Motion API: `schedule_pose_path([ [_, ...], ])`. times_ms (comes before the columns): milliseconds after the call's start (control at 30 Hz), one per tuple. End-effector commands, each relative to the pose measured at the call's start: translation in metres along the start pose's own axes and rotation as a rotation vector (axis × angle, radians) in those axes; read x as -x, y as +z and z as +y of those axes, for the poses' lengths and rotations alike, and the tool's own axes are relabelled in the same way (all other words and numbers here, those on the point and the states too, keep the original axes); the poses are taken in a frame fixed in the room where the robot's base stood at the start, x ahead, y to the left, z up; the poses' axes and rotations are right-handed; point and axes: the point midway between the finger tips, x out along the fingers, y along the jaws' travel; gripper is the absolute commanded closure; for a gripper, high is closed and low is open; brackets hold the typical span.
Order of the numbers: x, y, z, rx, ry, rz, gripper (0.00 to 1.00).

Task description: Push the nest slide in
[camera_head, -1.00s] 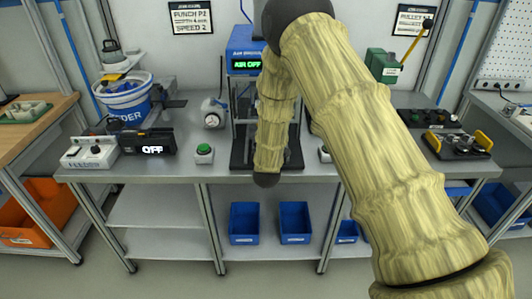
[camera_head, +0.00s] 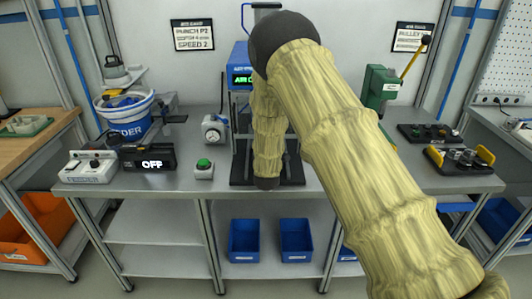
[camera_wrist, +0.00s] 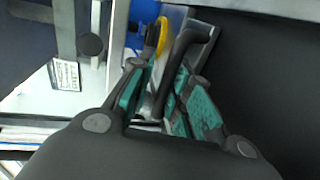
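The blue press (camera_head: 239,54) stands at the back middle of the bench, its display partly covered by my arm. Its dark base (camera_head: 292,172) shows on both sides of my forearm. I cannot make out the nest slide in the head view. My gripper is hidden there behind my arm. In the wrist view my gripper (camera_wrist: 168,88) shows teal pads set apart. A dark curved bar (camera_wrist: 188,42) lies between or just beyond them, and I cannot tell whether they touch it. A yellow piece (camera_wrist: 163,34) shows beyond the left finger.
A green button box (camera_head: 204,169), a feeder control box (camera_head: 90,167) and a display reading OFF (camera_head: 150,159) stand left on the bench (camera_head: 190,184). A green lever press (camera_head: 381,88) and dark fixtures (camera_head: 460,158) stand right. Blue bins (camera_head: 244,241) sit on the lower shelf.

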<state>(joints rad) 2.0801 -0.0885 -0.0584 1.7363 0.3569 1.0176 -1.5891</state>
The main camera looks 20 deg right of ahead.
Motion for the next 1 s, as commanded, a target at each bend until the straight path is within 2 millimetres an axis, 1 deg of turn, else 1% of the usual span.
schedule_pose_path([
  [233,0.003,-0.001,-0.003,0.001,-0.005,0.000,0.81],
  [367,0.012,-0.001,-0.004,0.002,-0.007,0.001,0.81],
  [467,0.026,-0.002,-0.004,0.003,-0.007,0.002,0.81],
  [800,0.087,-0.001,-0.003,0.003,-0.006,0.001,0.81],
  [1000,0.111,0.000,-0.003,0.002,-0.005,0.001,0.81],
])
